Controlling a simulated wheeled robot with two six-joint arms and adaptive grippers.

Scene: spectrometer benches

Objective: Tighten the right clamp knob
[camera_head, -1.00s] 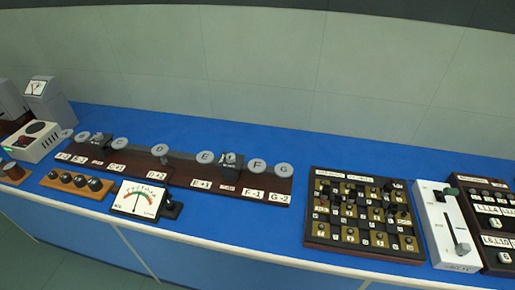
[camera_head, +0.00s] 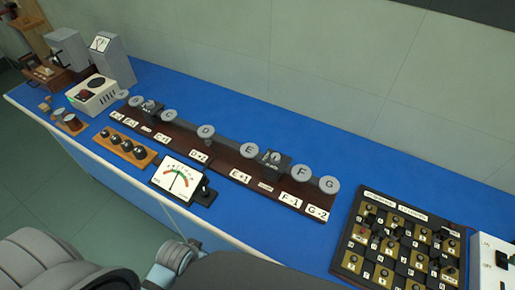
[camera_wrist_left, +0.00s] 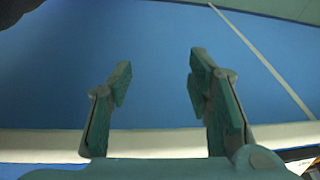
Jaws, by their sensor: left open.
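A dark brown rail board (camera_head: 135,128) lies along the blue bench in the head view, with several grey lettered discs on it. Two small dark clamp blocks sit on the rail. The right clamp (camera_head: 272,162) is between discs E and F, with a small pale knob on top. The left clamp (camera_head: 150,107) is near the rail's left end. My left gripper (camera_wrist_left: 155,78) is open and empty in the left wrist view, its two fingers apart over plain blue surface. No clamp shows between them. My right gripper is not in view.
A white dial meter (camera_head: 180,179) and a wooden block with several dark knobs (camera_head: 126,147) stand in front of the rail. A dark switch board (camera_head: 350,242) is at the right. Parts of my arm fill the lower edge. Blue bench behind the rail is clear.

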